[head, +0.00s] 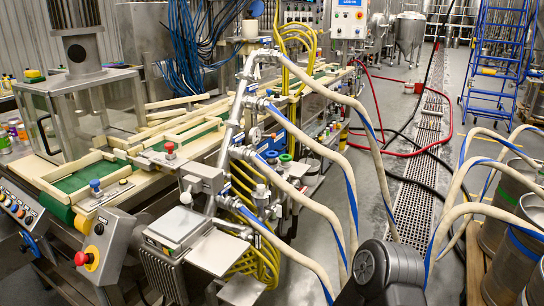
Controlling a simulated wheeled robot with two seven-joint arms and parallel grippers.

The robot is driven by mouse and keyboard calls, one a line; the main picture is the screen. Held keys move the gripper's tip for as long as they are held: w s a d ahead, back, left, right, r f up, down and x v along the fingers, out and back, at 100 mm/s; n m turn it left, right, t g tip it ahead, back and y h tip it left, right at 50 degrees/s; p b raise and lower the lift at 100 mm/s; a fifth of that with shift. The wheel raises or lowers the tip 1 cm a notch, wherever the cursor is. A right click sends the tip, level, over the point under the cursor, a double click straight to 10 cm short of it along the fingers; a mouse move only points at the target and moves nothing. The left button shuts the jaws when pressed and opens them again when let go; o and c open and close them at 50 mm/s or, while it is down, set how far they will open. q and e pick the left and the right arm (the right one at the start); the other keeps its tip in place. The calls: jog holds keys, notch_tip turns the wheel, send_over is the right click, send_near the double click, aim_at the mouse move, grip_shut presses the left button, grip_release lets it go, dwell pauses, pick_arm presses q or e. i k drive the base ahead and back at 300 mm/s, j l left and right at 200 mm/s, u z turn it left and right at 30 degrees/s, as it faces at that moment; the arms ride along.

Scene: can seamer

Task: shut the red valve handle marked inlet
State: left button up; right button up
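No red valve handle with a readable inlet mark can be made out. A slanted steel pipe manifold (236,115) stands in the middle, with several pale hoses (330,158) running from its blue-ringed fittings to the right. A small red knob (170,147) sits on a bracket beside the conveyor, and I cannot read any mark on it. A red push button (82,258) is on a grey control box at the lower left. Neither of my grippers is in view. A dark rounded part of my own arm shows at the bottom, right of centre.
A conveyor with a green belt (78,182) runs along the left. Steel kegs (505,225) stand at the right, with hoses hanging over them. A blue rolling ladder (497,60) is at the back right. Open floor with a drain grate (418,185) lies between.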

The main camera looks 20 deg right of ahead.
aim_at(303, 190)
jog(key=i+l+z, duration=0.45)
jog(key=i+l, duration=0.55)
jog(key=l, duration=0.15)
jog(key=i+j, duration=0.1)
jog(key=i, duration=0.4)
jog(key=z, duration=0.05)
